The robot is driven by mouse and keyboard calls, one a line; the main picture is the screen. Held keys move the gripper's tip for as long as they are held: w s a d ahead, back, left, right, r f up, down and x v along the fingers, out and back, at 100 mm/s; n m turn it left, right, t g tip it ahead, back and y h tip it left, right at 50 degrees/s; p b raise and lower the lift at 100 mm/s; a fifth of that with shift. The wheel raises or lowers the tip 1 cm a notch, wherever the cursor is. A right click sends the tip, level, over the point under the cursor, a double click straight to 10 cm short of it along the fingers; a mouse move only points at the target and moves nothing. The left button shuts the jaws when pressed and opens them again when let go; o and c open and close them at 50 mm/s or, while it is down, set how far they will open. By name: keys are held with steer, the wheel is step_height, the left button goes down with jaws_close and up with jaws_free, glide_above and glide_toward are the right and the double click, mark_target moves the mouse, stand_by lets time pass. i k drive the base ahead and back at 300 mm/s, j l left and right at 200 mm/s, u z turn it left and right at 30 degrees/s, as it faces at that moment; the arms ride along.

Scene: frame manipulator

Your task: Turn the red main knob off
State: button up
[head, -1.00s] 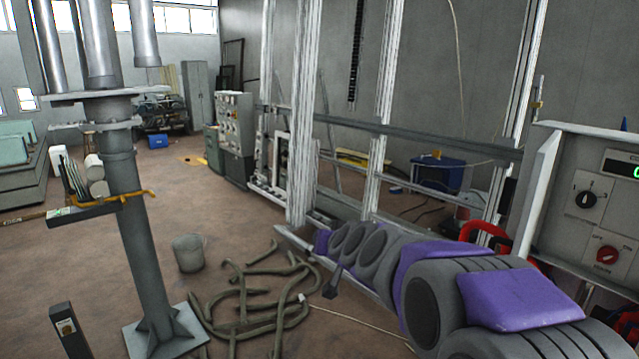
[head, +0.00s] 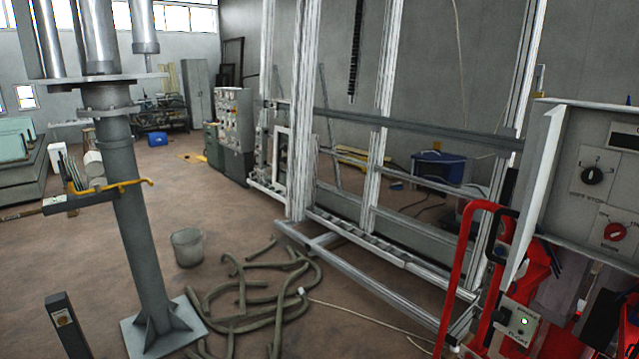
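The red main knob (head: 614,231) is on the grey control panel (head: 572,190) at the right edge of the head view. It is a round red knob on a white label plate, whose small print is too blurred to read fully. A black rotary knob (head: 592,175) sits above it on its own white plate. A dark display (head: 624,140) at the top right of the panel is partly cut off and shows no lit digits. My gripper is not in view.
A red tubular frame (head: 458,265) and a small box with a green light (head: 520,322) stand below the panel. A metal frame (head: 300,110) rises in the middle. Hoses (head: 262,295) lie on the floor beside a bucket (head: 187,247) and a grey column (head: 140,220).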

mark_target(615, 233)
steer(key=i+j, duration=0.2)
steer(key=j, duration=0.15)
steer(key=i+j, duration=0.2)
steer(key=i+j+z, duration=0.1)
steer(key=z, duration=0.3)
steer(key=j+z, duration=0.55)
steer(key=z, duration=0.7)
steer(key=i, duration=0.05)
